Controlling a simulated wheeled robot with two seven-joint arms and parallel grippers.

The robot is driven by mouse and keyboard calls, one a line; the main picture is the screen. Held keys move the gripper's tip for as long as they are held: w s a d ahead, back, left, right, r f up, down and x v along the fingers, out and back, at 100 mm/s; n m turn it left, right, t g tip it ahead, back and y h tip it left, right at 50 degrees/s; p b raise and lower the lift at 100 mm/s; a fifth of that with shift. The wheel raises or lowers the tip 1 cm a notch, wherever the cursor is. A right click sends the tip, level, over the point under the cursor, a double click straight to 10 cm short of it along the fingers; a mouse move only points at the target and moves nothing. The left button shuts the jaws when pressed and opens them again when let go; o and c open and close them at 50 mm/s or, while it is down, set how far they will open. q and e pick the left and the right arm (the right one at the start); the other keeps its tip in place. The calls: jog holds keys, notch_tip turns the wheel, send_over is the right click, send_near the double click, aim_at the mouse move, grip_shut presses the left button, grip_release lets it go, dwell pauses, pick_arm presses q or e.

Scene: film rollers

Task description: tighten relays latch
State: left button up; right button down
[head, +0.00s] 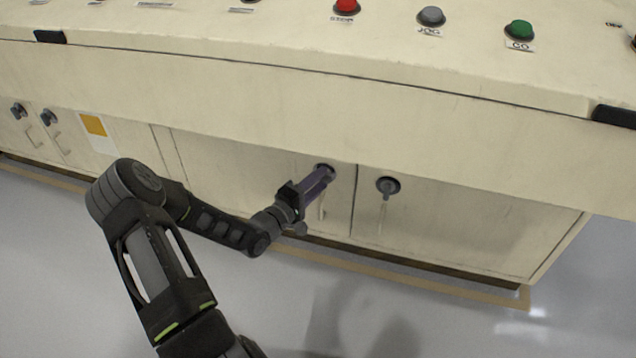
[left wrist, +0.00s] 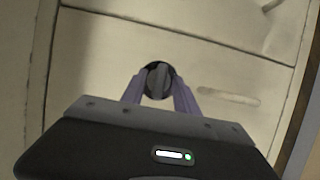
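A dark round latch (head: 324,167) sits on the cream cabinet door left of a vertical seam, partly hidden by my left gripper (head: 320,178). In the left wrist view, the latch (left wrist: 158,82) has a raised grey grip in its middle. The purple fingers of my left gripper (left wrist: 158,88) stand one on each side of it, with dark gaps visible between fingers and grip. Whether they touch the latch rim I cannot tell. Another latch (head: 388,187) is on the door to the right, its grip roughly upright. My right gripper is out of view.
The console's sloped top overhangs the doors and carries a red button (head: 346,7), a grey button (head: 431,16) and a green button (head: 519,29). A pale door handle (left wrist: 228,97) is close to the latch. Grey floor in front is clear.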

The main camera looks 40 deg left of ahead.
pick_arm(q)
grip_shut()
dwell(0.3)
jog(key=shift+r, duration=0.1)
jog(key=m+g+p, duration=0.1)
jog(key=m+p, duration=0.1)
jog(key=m+g+y+p, duration=0.1)
jog(key=m, duration=0.1)
jog(key=m+g+p, duration=0.1)
jog(key=m+p, duration=0.1)
jog(key=m, duration=0.1)
jog(key=shift+d+r+y+p, duration=0.15)
jog(key=shift+r+y+p, duration=0.1)
jog(key=shift+y+p, duration=0.05)
jog(key=m+g+y, duration=0.1)
jog(key=m, duration=0.1)
jog(key=shift+w+m, duration=0.1)
jog(key=shift+m, duration=0.2)
jog(key=m+g+y+b, duration=0.1)
jog(key=m+y, duration=0.1)
jog(key=m, duration=0.1)
jog(key=shift+d+y, duration=0.1)
jog(key=shift+y, duration=0.2)
jog(key=shift+m, duration=0.3)
